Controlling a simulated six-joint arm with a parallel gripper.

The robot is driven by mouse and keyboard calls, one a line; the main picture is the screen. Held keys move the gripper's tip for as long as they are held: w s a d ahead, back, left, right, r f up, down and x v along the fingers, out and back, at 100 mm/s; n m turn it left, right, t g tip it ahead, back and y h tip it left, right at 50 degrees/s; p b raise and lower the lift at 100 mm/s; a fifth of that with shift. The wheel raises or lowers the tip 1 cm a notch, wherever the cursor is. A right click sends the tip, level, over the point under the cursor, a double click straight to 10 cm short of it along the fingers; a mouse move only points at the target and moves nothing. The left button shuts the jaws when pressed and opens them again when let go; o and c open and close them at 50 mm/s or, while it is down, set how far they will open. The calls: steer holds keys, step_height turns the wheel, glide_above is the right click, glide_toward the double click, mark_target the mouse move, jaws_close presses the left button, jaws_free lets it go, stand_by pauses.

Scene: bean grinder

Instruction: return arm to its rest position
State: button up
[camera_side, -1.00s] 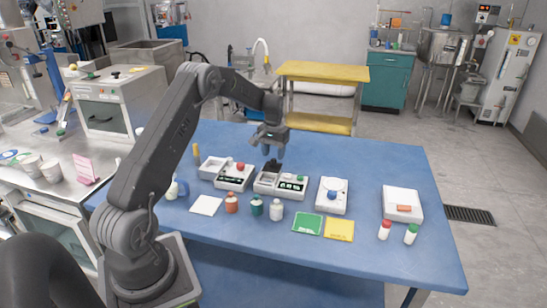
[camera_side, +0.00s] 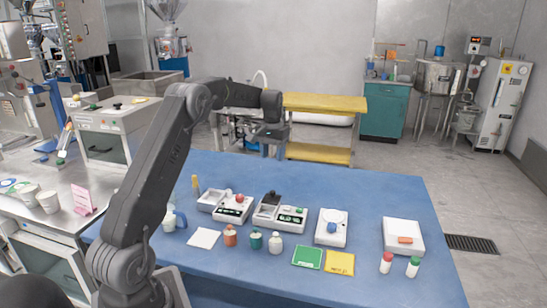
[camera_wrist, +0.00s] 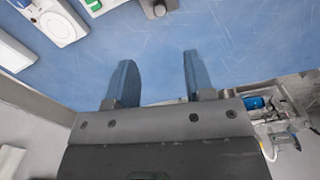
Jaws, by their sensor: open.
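My gripper (camera_side: 273,150) is above the far edge of the blue table (camera_side: 385,185) in the side view, clear of all objects. In the wrist view its two blue-grey fingers (camera_wrist: 157,80) are spread apart with nothing between them. Below and nearer the camera stands a white-and-grey grinder unit (camera_side: 280,213) with a dark knob and green buttons. A similar unit with a red knob (camera_side: 234,207) stands to its left. A white device with a round top (camera_side: 332,228) stands to the right.
A yellow cart (camera_side: 325,103) stands behind the table.

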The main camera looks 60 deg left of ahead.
steer(key=s+d+r+m+t, duration=0.15)
steer(key=s+d+r, duration=0.35)
steer(key=d, duration=0.5)
steer(key=s+d+r+m+t, duration=0.1)
steer(key=s+d+r+m, duration=0.1)
steer(key=d+r, duration=0.65)
steer(key=s+d+f+m+t, duration=0.1)
steer(key=s+d+f, duration=0.1)
steer(key=s+d, duration=0.5)
steer(key=s+d+f+m+t, duration=0.2)
steer(key=s+d, duration=0.6)
steer(key=s, duration=0.4)
steer(key=shift+s+d, duration=0.2)
steer(key=shift+d, duration=0.05)
